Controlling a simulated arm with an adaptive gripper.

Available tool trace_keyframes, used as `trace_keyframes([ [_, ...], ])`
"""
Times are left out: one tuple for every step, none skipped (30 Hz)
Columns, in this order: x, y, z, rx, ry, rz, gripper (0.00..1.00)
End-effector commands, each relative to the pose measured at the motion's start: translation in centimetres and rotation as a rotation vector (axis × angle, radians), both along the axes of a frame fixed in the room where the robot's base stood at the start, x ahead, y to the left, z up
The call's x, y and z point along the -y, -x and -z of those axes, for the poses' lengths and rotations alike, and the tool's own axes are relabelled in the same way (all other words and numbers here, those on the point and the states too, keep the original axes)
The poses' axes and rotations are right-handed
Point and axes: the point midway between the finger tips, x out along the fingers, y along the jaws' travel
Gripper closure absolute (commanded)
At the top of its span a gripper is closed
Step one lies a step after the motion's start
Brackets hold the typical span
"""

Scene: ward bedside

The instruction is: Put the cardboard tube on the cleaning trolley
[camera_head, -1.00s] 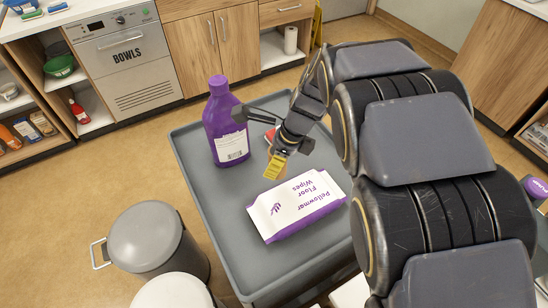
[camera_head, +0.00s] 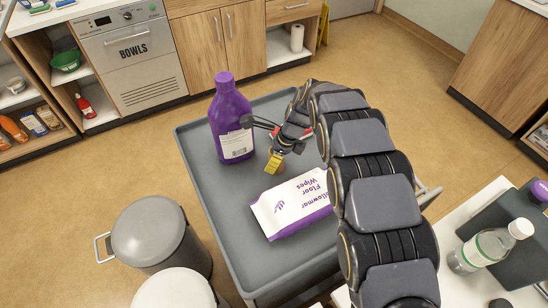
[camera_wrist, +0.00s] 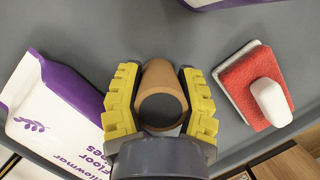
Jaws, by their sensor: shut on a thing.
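My gripper (camera_head: 275,163) is over the grey top of the cleaning trolley (camera_head: 232,255), between a purple bottle and a pack of wipes. In the wrist view, its yellow-padded fingers (camera_wrist: 161,103) are shut on the brown cardboard tube (camera_wrist: 158,73), one pad on each side. The tube's round open end faces the camera. The trolley top (camera_wrist: 95,25) lies behind the tube; I cannot tell whether the tube touches it. In the head view the tube is mostly hidden by my gripper.
The purple bottle (camera_head: 230,120) stands on the trolley behind my gripper. The white and purple floor wipes pack (camera_head: 290,205) lies in front. A red and white scrubber (camera_wrist: 254,85) lies right of the tube in the wrist view. A grey bin (camera_head: 148,235) stands left of the trolley.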

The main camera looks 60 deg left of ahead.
Motion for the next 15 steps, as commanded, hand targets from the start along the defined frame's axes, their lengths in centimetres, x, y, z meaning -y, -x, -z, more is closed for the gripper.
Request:
trace_keyframes([
  [-0.02, 0.01, 0.10, 0.001, -0.001, -0.001, 0.87],
  [-0.04, -0.01, 0.07, 0.001, -0.001, -0.001, 0.87],
  [-0.03, -0.01, 0.03, 0.002, -0.002, 0.000, 0.87],
  [-0.04, 0.00, 0.01, 0.002, -0.002, 0.000, 0.87],
  [-0.04, 0.00, -0.01, 0.001, -0.002, 0.000, 0.87],
  [-0.03, 0.00, 0.01, 0.002, -0.002, 0.000, 0.87],
  [-0.03, 0.00, 0.04, 0.001, -0.001, -0.001, 0.87],
  [-0.03, 0.00, 0.12, 0.001, -0.001, -0.001, 0.87],
  [-0.02, 0.00, 0.25, 0.001, -0.001, -0.001, 0.87],
  [-0.02, 0.00, 0.30, 0.001, -0.001, -0.001, 0.57],
  [-0.02, 0.00, 0.27, 0.001, -0.001, -0.001, 0.44],
  [-0.03, 0.00, 0.26, 0.001, -0.001, -0.001, 0.36],
  [-0.03, 0.00, 0.25, 0.001, -0.001, -0.001, 0.36],
  [-0.03, 0.00, 0.25, 0.001, -0.001, -0.001, 0.36],
  [-0.01, 0.00, 0.25, 0.001, -0.001, 0.000, 0.36],
])
